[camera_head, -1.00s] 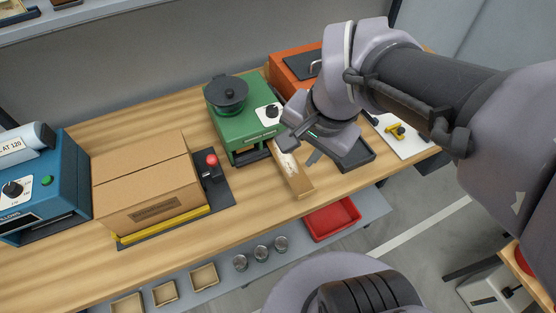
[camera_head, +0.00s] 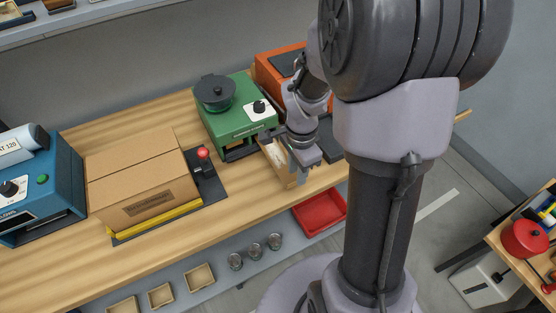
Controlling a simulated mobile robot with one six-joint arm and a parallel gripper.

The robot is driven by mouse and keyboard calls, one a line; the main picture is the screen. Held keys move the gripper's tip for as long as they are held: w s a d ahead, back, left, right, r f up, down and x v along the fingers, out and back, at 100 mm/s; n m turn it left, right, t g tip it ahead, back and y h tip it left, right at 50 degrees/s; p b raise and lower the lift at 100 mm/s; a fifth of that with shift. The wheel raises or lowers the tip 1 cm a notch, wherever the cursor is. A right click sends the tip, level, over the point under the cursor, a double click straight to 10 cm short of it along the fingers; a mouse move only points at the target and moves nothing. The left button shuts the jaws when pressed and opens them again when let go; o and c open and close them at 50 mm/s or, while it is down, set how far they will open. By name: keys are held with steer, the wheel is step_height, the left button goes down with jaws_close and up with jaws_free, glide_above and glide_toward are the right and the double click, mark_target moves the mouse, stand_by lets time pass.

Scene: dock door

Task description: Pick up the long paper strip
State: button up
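A green machine (camera_head: 236,123) with a dark round top stands on the workbench. A narrow wooden chute (camera_head: 291,181) runs forward from its front. A small pale patch (camera_head: 276,155) shows on the chute; it may be the paper strip, but I cannot tell for sure. My gripper (camera_head: 303,172) points down just to the right of the chute, partly covering it. Its fingers are too small and dark to show whether they are open. I cannot see anything held in it.
A closed cardboard box (camera_head: 142,178) sits left of the green machine, with a blue machine (camera_head: 38,200) farther left. An orange machine (camera_head: 268,68) stands behind my arm. A red bin (camera_head: 320,212) sits on the lower shelf. My arm hides the bench's right part.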

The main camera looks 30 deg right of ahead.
step_height(320, 180, down, 4)
steer(key=shift+r+b, duration=0.15)
steer(key=shift+b, duration=0.45)
steer(key=shift+r, duration=0.1)
jaws_close()
